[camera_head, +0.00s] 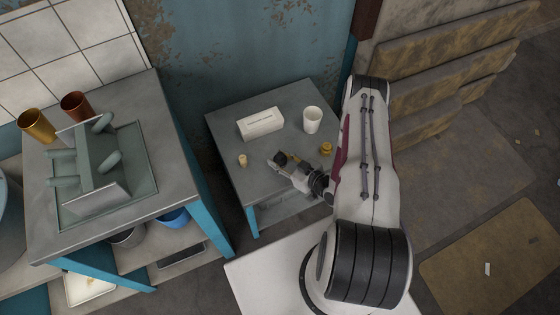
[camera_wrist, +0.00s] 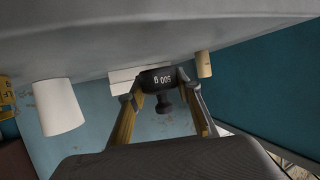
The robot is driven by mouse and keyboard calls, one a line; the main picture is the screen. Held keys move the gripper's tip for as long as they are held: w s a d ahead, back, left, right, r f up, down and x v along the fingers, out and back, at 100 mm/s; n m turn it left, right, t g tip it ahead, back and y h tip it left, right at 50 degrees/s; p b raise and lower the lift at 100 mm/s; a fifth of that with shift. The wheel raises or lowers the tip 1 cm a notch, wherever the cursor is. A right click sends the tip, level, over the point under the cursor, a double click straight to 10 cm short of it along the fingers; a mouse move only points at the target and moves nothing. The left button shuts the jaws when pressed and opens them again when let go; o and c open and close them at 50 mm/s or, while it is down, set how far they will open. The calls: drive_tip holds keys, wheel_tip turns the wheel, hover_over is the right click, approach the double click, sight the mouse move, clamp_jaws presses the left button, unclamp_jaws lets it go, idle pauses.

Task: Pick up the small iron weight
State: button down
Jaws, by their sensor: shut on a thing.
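The small iron weight (camera_wrist: 157,79) is dark, with a knob and a "500 g" marking that appears upside down in the wrist view. My gripper (camera_wrist: 160,98) is shut on it, with one finger on each side. In the head view the weight (camera_head: 280,158) is a small dark shape at the tips of my gripper (camera_head: 282,162), over the front part of the grey table (camera_head: 225,125). I cannot tell whether it touches the tabletop or is just above it.
A white box (camera_head: 261,124) and a white cup (camera_head: 312,121) stand farther back on the table. A small tan cylinder (camera_head: 243,160) is left of my gripper, and a yellow weight-like piece (camera_head: 326,148) is to its right. A counter with a green scale (camera_head: 95,165) stands left.

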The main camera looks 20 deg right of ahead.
sight(279, 154)
drive_tip(key=shift+r, duration=3.85)
drive_tip(key=shift+w+a, duration=0.1)
